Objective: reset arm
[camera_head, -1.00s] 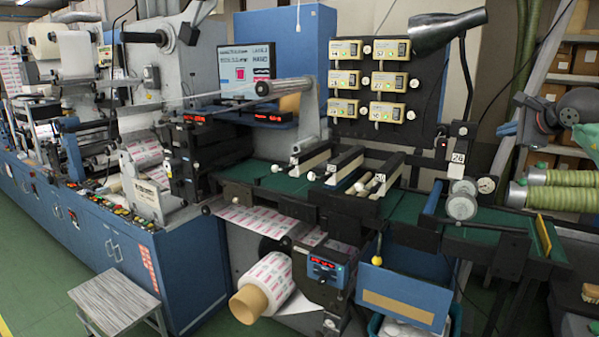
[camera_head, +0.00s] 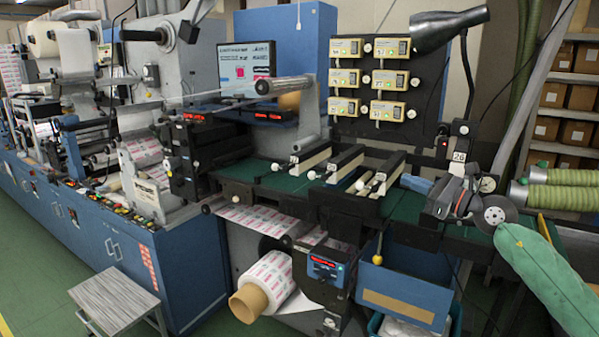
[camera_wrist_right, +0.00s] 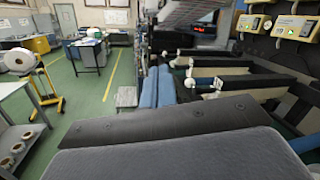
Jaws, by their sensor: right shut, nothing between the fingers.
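My right gripper (camera_head: 416,184) hangs over the right end of the green-topped machine table (camera_head: 405,205) in the head view, its blue fingers pointing left. In the right wrist view the two blue fingers (camera_wrist_right: 157,88) lie side by side, shut and empty. My right arm, in a green sleeve, comes in from the lower right. The gripper body and wrist hide the metal roller at the table's right end. I cannot tell whether the gripper touches the table. My left gripper is in neither view.
Black rails with white knobs (camera_head: 311,176) stand left of the gripper. A black panel with yellow control boxes (camera_head: 345,78) and a lamp (camera_head: 445,30) rise behind. Green rolls (camera_head: 560,198) sit at the right. A blue open box (camera_head: 405,290) and a printed roll (camera_head: 270,280) are below.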

